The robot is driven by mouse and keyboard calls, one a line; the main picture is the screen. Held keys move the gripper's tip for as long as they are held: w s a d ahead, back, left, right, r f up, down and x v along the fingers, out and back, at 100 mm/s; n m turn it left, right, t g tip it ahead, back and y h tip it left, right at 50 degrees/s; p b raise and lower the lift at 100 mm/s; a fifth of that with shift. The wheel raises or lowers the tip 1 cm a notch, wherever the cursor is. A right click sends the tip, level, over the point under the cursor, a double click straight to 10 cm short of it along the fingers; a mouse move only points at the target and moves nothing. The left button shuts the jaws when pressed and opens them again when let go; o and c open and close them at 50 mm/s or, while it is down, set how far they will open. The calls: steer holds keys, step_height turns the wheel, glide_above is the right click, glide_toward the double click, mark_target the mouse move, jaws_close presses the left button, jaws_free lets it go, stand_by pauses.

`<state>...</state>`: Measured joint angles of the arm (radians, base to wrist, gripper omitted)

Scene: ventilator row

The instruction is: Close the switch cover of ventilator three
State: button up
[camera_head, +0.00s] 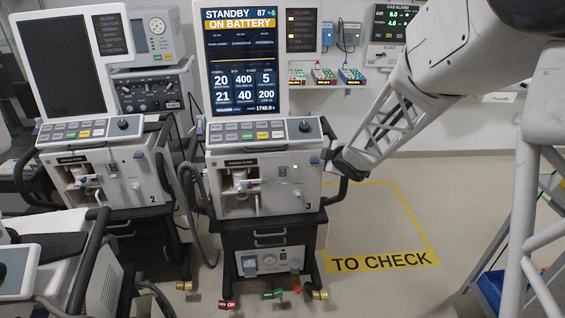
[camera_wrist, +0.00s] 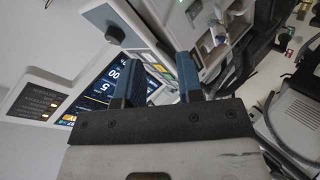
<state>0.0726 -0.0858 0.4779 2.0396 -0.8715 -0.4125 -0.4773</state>
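Ventilator three (camera_head: 300,195), marked "3", stands in the middle of the head view with its screen lit, reading "STANDBY ON BATTERY". My gripper (camera_head: 333,158) is at the right edge of its body, just below the control panel. In the wrist view my gripper (camera_wrist: 170,72) has its two blue-padded fingers apart, with nothing seen held between them. The ventilator's knob (camera_wrist: 115,35) and front panel show beyond the fingers. I cannot make out the switch cover or its position. The ventilator's right side is turned away and partly hidden by my gripper.
Ventilator two (camera_head: 130,185) stands to the left with a dark screen. A black side handle (camera_head: 358,165) is close beside my gripper. The yellow-marked "TO CHECK" floor area (camera_head: 385,230) is empty.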

steer(key=w+a+f+n+y, duration=0.3)
steer(key=f+n, duration=0.1)
steer(key=f, duration=0.2)
steer(key=n+g+y, duration=0.3)
steer(key=n+y, duration=0.1)
steer(key=y, duration=0.1)
glide_toward(284, 184)
steer(key=shift+w+a+f, duration=0.15)
steer(key=shift+a+f, duration=0.1)
steer(key=shift+a, duration=0.15)
steer(key=shift+x, duration=3.85)
steer(key=shift+w, duration=0.1)
steer(key=shift+c, duration=0.5)
jaws_close()
